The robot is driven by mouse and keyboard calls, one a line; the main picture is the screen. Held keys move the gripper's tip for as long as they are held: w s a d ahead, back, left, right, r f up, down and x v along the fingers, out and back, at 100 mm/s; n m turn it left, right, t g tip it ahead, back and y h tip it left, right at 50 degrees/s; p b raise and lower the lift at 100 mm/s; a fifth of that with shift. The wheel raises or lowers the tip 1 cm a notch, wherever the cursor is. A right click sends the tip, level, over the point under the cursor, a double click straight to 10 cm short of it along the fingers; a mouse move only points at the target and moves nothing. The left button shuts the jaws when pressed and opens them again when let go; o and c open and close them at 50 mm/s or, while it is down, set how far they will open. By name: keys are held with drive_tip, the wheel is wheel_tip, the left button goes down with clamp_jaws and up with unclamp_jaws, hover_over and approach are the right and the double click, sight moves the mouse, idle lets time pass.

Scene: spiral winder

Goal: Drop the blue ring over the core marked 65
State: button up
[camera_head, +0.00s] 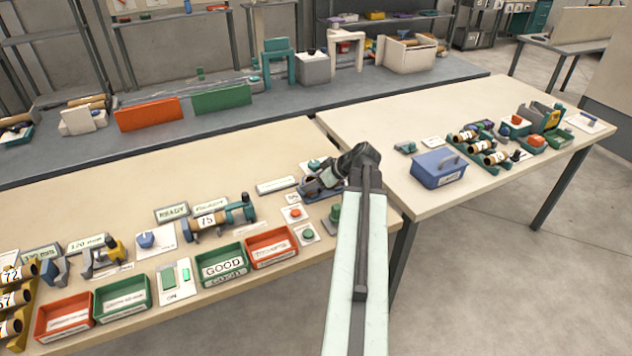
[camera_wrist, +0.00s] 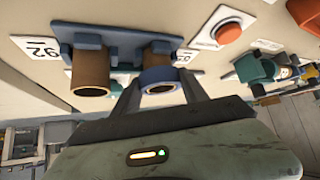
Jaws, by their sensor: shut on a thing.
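My gripper (camera_wrist: 161,88) is shut on the blue ring (camera_wrist: 160,76), with one finger on each side of it. In the wrist view the ring sits at the open end of the right brown core (camera_wrist: 158,57). It looks lined up around that end; I cannot tell how far over the core it is. A second brown core (camera_wrist: 90,70) stands bare to the left on the same blue stand (camera_wrist: 112,40). A card left of the stand (camera_wrist: 38,48) bears a number; the card by the right core is partly hidden.
An orange button (camera_wrist: 228,33) on a white plate lies right of the stand in the wrist view. In the head view, red and green trays (camera_head: 222,268) line the front edge. A blue bin (camera_head: 437,172) stands on the right table, past a gap.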

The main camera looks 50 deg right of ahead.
drive_tip(key=o, duration=1.7)
drive_tip(key=shift+c, duration=0.2)
drive_tip(key=p+v, duration=0.5)
drive_tip(key=v, duration=0.2)
drive_tip(key=shift+s+r, duration=0.25)
drive_tip(key=shift+s, duration=0.05)
drive_tip(key=shift+d, duration=0.1)
